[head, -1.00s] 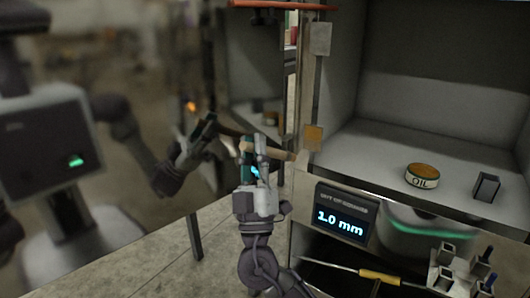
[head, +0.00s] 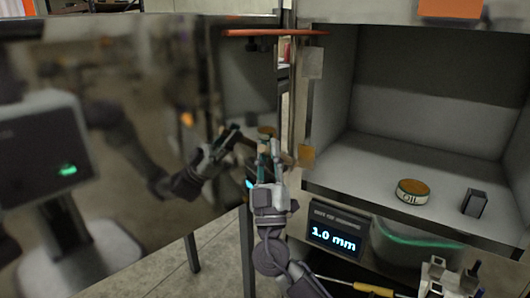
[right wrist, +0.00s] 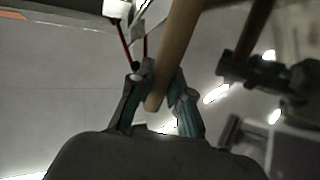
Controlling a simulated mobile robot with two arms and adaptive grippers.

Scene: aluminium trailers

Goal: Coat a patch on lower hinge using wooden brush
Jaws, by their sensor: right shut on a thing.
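My right gripper (head: 271,153) is shut on the wooden brush (head: 284,158). The brush points right, its far end close to the orange-brown lower hinge (head: 306,156); I cannot tell whether they touch. In the right wrist view the brush's wooden handle (right wrist: 176,50) runs up from between the fingers (right wrist: 155,95). The grey upper hinge (head: 313,62) is higher on the same post. An open tin marked OIL (head: 411,191), brown inside, stands on the trailer floor to the right. My left gripper is not in view; the arm shapes at left look like reflections.
A shiny door panel (head: 110,80) fills the left and mirrors me. A dark block (head: 474,203) stands right of the tin. A display reading 1.0 mm (head: 335,235) is below the trailer edge. A yellow-handled tool (head: 357,286) lies lower down. An orange bar (head: 275,33) juts out above.

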